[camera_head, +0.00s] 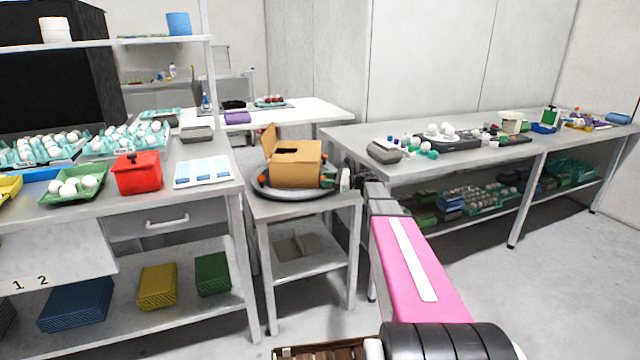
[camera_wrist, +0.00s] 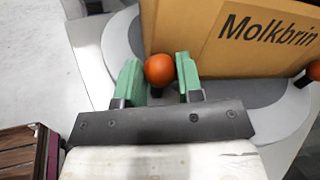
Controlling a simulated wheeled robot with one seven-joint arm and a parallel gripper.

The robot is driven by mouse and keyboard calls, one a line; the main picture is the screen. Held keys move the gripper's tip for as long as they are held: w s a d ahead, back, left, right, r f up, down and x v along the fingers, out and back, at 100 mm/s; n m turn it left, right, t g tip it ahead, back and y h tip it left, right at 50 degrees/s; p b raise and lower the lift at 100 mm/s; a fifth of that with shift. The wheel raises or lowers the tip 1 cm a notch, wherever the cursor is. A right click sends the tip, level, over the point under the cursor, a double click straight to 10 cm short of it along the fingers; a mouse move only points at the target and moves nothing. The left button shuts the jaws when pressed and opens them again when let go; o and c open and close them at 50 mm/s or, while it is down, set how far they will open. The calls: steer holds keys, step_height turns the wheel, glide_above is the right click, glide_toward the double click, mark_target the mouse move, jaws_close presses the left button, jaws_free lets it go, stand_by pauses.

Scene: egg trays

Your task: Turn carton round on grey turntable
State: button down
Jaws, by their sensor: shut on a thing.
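The carton (camera_head: 297,166) is a brown cardboard box with a raised flap and a dark opening on top. It stands on the round grey turntable (camera_head: 268,191) on a small table. In the wrist view the carton (camera_wrist: 240,45) shows printed lettering, partly cut off by the frame edge. The turntable (camera_wrist: 250,94) has orange knobs at its rim. My gripper (camera_wrist: 160,78) has its green fingers on either side of one orange knob (camera_wrist: 159,69), next to the carton, and is shut on it. In the head view my gripper (camera_head: 332,180) is at the turntable's right edge.
A right bench (camera_head: 420,169) close to my arm bears a grey box (camera_head: 384,152) and eggs. A brown slatted crate (camera_wrist: 22,150) is at lower left in the wrist view.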

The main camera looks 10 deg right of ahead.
steer(key=shift+w+d+n+g, duration=0.4)
steer(key=shift+w+d+g, duration=0.15)
steer(key=shift+g, duration=0.05)
steer(key=c, duration=0.8)
jaws_free()
steer(key=shift+s+d, duration=0.1)
steer(key=shift+d, duration=0.05)
